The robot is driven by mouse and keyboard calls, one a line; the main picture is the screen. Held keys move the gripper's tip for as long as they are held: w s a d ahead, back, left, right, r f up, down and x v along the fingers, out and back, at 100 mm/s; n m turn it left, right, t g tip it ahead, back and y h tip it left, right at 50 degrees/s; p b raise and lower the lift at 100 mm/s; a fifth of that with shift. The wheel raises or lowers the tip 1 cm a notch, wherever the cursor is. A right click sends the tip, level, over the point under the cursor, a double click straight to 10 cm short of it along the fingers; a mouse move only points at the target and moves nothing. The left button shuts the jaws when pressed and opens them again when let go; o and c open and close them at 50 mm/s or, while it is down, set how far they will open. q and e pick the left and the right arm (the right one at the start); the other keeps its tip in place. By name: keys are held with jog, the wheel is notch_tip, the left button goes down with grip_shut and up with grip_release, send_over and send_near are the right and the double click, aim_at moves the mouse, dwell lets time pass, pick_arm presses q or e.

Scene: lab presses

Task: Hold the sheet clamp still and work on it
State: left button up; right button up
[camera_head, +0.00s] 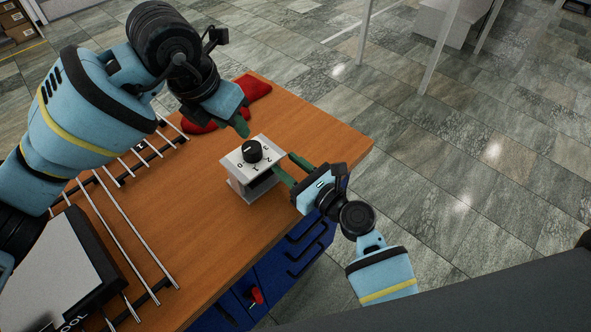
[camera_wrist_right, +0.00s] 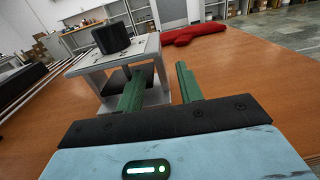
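The sheet clamp (camera_head: 241,158) is a pale block-like stand with a black knob (camera_head: 252,151) and the marks 0, 1 and 2 on its top plate. It stands upright on the wooden worktop. My left gripper (camera_head: 240,122) is just behind the clamp, pointing down; its finger gap is unclear. My right gripper (camera_head: 292,169) is at the clamp's right side with its green fingers apart. In the right wrist view, the clamp (camera_wrist_right: 98,62) is ahead, and the left finger overlaps one of its legs. I cannot tell whether the fingers touch it.
A red item (camera_head: 252,87) lies behind the clamp, partly hidden by my left arm. A metal rod rack (camera_head: 128,236) and a grey box (camera_head: 55,265) are on the left. Blue drawers (camera_head: 290,255) are below the worktop (camera_head: 190,215).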

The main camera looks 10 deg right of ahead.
aim_at(273, 153)
jog(key=shift+x, duration=3)
jog(key=shift+c, duration=0.5)
grip_shut()
